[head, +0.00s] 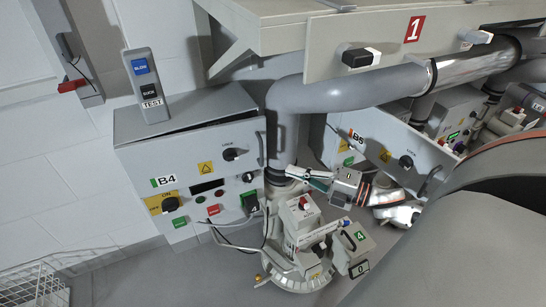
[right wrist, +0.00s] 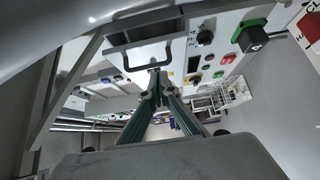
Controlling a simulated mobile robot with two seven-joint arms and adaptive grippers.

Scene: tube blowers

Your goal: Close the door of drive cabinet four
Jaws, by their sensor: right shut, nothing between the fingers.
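The drive cabinet marked B4 (head: 170,115) stands on the left in the head view. Its grey door (head: 205,165) is slightly ajar, with a dark wedge of gap along the top edge. The door's dark handle (head: 262,150) is on its right edge; the handle (right wrist: 147,66) also shows in the right wrist view. My right gripper (head: 290,171) is to the right of the door, beside the vertical pipe. In the right wrist view my right gripper (right wrist: 156,76) is shut and empty, its tips close to the handle; contact cannot be told. My left gripper is not in view.
A thick grey pipe (head: 345,97) bends down right of the cabinet. A floor machine (head: 300,225) stands below my right gripper. A second cabinet, B5 (head: 380,135), is behind it. A panel marked 1 (head: 400,45) overhangs above. A wire basket (head: 35,285) is at lower left.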

